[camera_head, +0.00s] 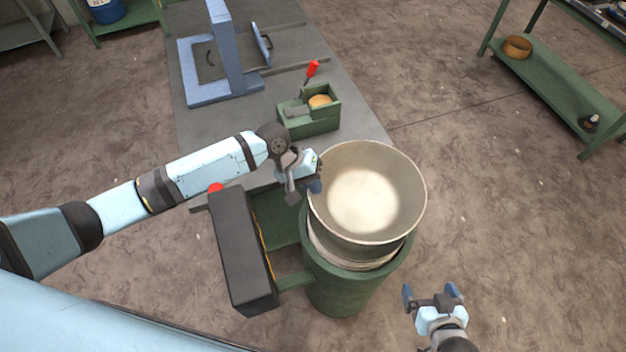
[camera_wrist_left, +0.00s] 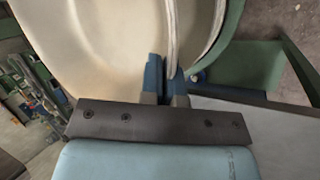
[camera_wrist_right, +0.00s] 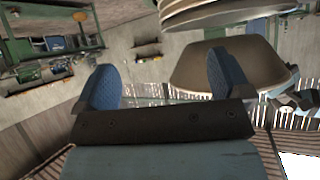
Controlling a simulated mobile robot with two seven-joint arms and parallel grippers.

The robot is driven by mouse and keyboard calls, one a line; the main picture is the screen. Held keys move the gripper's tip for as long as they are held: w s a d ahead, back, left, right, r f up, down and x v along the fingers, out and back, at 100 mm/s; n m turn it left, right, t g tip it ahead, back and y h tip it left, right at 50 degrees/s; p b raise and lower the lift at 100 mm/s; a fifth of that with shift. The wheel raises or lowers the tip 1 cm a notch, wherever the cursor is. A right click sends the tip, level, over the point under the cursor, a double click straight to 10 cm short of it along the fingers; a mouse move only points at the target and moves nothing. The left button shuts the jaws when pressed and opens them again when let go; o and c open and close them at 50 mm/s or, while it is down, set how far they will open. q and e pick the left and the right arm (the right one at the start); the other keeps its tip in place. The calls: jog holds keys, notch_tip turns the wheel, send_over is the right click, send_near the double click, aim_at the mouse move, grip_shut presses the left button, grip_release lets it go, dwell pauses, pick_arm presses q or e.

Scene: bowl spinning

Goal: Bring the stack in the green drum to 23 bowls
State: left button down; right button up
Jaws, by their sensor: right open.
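A large cream metal bowl (camera_head: 362,200) is over the mouth of the green drum (camera_head: 345,290), its rim higher than the stack. Rims of stacked bowls (camera_head: 350,258) show beneath it at the drum's mouth; how many are in there is hidden. My left gripper (camera_head: 310,185) is at the bowl's left edge, its fingers closed on the rim; this grip also shows in the left wrist view (camera_wrist_left: 166,78). My right gripper (camera_head: 433,290) is open and empty, to the right of the drum and apart from it. The bowl (camera_wrist_right: 230,70) also shows beyond its fingers (camera_wrist_right: 165,85).
A dark box-shaped part (camera_head: 242,250) stands left of the drum. Behind is a grey table (camera_head: 355,105) with a blue frame (camera_head: 228,50), a green box (camera_head: 308,122) and a red-handled tool (camera_head: 313,68). A green shelf (camera_head: 550,85) stands at upper right. Floor at right is clear.

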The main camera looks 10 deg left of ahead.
pick_arm(q)
notch_tip(320, 180, down, 4)
jog(key=b, duration=0.3)
jog(key=shift+f+b, duration=0.2)
jog(key=shift+b, duration=0.15)
jog(key=shift+f+b, duration=0.9)
jog(key=shift+b, duration=0.15)
jog(key=shift+f+b, duration=0.4)
jog(key=shift+f, duration=0.85)
